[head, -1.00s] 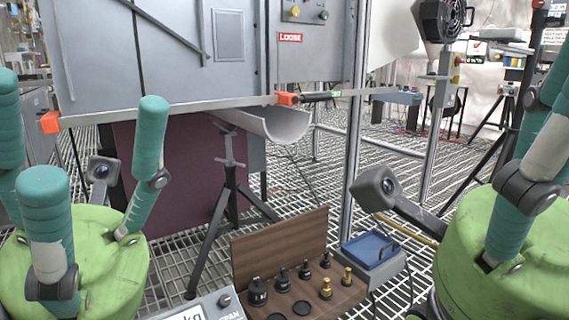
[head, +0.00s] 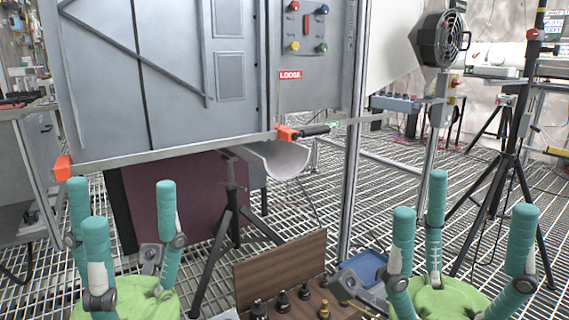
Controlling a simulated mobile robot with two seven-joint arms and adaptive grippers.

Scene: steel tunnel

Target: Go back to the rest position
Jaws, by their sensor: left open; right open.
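My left gripper (head: 113,195) is at the lower left of the head view, its three teal fingers pointing up from a green palm and spread apart. My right gripper (head: 455,196) is at the lower right, in the same pose. Both are open and hold nothing. Their lower parts run out of the bottom of the picture. A camera block on my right gripper overlaps the blue tray and part of the weight set.
A wooden weight box (head: 280,262) with black and brass weights stands between my grippers, beside a blue tray (head: 362,268). A black tripod (head: 230,215) stands behind. A grey cabinet (head: 170,80) with a metal chute (head: 278,158) fills the back. Another tripod (head: 500,170) stands at right.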

